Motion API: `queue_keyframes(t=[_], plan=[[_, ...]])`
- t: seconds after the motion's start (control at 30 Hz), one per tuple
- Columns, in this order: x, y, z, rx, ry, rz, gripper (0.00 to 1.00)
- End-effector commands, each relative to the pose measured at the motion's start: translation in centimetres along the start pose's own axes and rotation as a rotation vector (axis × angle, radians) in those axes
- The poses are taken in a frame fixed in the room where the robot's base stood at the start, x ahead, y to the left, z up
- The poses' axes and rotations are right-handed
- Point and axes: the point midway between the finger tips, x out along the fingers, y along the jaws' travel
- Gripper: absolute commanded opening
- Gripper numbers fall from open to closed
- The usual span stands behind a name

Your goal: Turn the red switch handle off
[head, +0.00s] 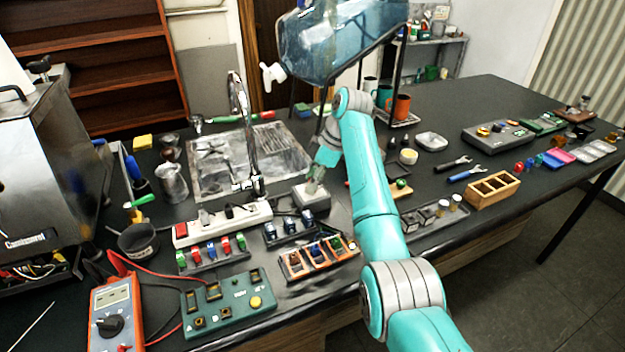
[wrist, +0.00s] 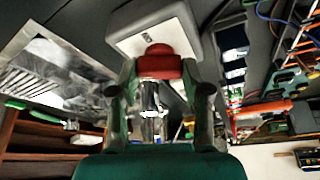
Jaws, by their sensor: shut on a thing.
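The red switch handle (wrist: 161,64) shows in the wrist view between my two fingers, against a light grey box (wrist: 150,30). My gripper (head: 314,182) is shut on the handle. In the head view the grey switch box (head: 311,197) sits on the dark bench just right of the sink, and my gripper comes down on it from above. The handle is hidden by my gripper in the head view. Which position the handle stands in cannot be told.
A power strip (head: 222,225) and racks of small coloured parts lie close in front and left of the box. The sink (head: 215,165) with its tall tap (head: 243,130) is to the left. A blue water tank (head: 335,42) hangs above, behind my arm.

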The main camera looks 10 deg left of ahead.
Motion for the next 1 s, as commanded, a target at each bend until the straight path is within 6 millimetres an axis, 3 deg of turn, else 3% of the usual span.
queue_keyframes(t=[0.4,1.0], plan=[[0.00,0.15,0.04,-0.296,-0.001,-0.126,0.13],[0.06,0.20,0.06,-0.422,-0.002,-0.176,0.13]])
